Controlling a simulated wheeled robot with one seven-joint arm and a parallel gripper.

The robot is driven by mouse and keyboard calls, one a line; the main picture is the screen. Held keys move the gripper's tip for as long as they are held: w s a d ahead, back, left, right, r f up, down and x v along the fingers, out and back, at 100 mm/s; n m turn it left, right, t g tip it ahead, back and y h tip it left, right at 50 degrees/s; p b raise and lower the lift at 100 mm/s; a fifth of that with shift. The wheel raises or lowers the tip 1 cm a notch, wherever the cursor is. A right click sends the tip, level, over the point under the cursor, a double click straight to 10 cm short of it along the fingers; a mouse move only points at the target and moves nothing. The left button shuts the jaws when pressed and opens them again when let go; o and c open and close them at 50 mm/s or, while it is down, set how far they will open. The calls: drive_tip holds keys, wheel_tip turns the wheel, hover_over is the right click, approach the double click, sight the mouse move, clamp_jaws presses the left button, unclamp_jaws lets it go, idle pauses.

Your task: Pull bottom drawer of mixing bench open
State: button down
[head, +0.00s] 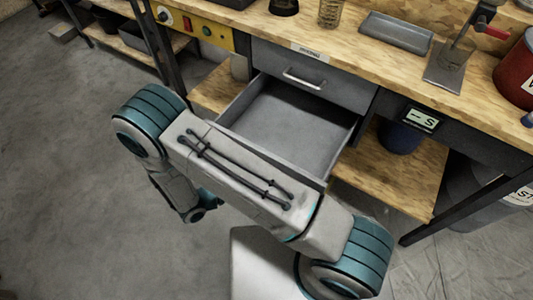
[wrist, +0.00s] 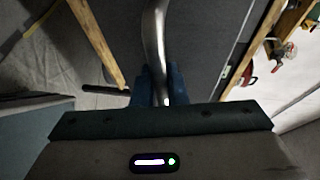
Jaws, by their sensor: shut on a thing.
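The mixing bench (head: 385,72) has a wooden top and two grey drawers. The top drawer (head: 315,75) is closed, with a silver bar handle. The bottom drawer (head: 290,125) is pulled well out and looks empty inside. Its front is mostly hidden behind my arm in the head view. In the wrist view, my gripper (wrist: 158,88) is shut on the silver handle (wrist: 155,40), against the dark drawer front (wrist: 205,45). The gripper itself is hidden in the head view.
Wooden lower shelves (head: 390,180) flank the drawers, with a blue container (head: 399,137) on the right one. A grey tray (head: 396,32), a clamp stand (head: 460,50) and a red bucket (head: 515,75) stand on top.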

drive_tip(key=shift+s+a, duration=1)
drive_tip(key=shift+s, duration=0.3)
drive_tip(key=c, duration=1.5)
unclamp_jaws()
drive_tip(key=shift+o, duration=0.2)
drive_tip(key=v, duration=1.3)
drive_tip(key=shift+s+a+b, duration=0.25)
drive_tip(key=shift+a+b, duration=0.05)
drive_tip(key=shift+a, duration=0.05)
drive_tip(key=shift+r, duration=0.1)
